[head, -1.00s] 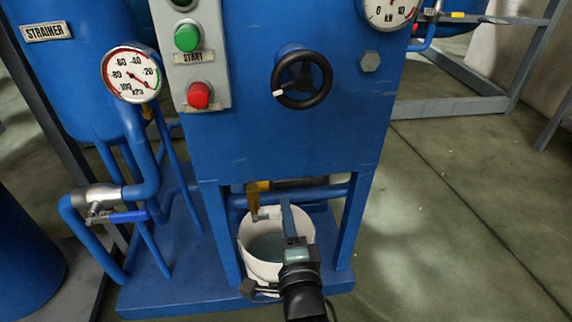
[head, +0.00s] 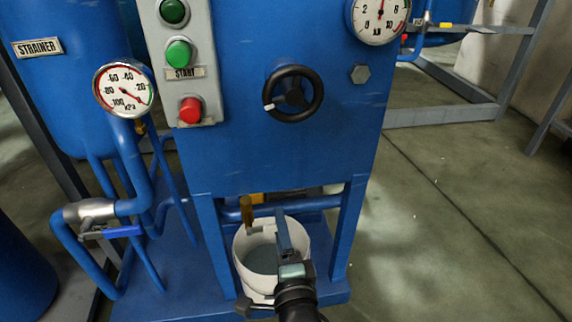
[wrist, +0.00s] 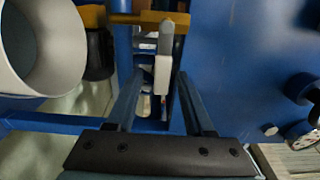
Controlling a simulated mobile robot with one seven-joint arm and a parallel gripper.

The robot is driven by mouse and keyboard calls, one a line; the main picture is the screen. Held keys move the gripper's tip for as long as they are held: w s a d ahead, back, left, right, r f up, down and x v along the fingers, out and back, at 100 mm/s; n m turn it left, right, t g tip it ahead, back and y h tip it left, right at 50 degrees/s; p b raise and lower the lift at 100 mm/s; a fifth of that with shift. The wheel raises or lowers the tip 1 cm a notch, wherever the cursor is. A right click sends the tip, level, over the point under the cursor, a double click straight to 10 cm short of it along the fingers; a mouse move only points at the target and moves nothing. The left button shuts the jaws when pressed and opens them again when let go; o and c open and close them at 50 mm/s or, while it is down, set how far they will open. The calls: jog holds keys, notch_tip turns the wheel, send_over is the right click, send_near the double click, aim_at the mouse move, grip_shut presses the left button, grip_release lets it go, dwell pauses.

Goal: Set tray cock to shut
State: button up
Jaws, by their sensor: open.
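The tray cock is a brass fitting (head: 247,209) low under the blue panel, above a white bucket (head: 239,262). In the wrist view its brass body (wrist: 122,18) runs across the top, and a pale grey lever (wrist: 163,72) sticks out from it toward me. My gripper (wrist: 159,78) is open, with one finger on each side of the lever. A gap shows on both sides, so no grip on it is visible. In the head view my gripper (head: 285,232) is over the bucket, just right of the cock; the lever is hard to make out there.
The blue frame legs (head: 349,225) stand on both sides of the bucket. A black handwheel (head: 312,108), a button box (head: 184,142) and a pressure gauge (head: 123,90) are above. A valve with a blue handle (head: 123,231) is at left. Open floor lies at right.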

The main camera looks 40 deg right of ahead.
jog(key=p+v, duration=0.5)
jog(key=v, duration=0.7)
jog(key=shift+s+a+p, duration=0.15)
jog(key=shift+p, duration=0.2)
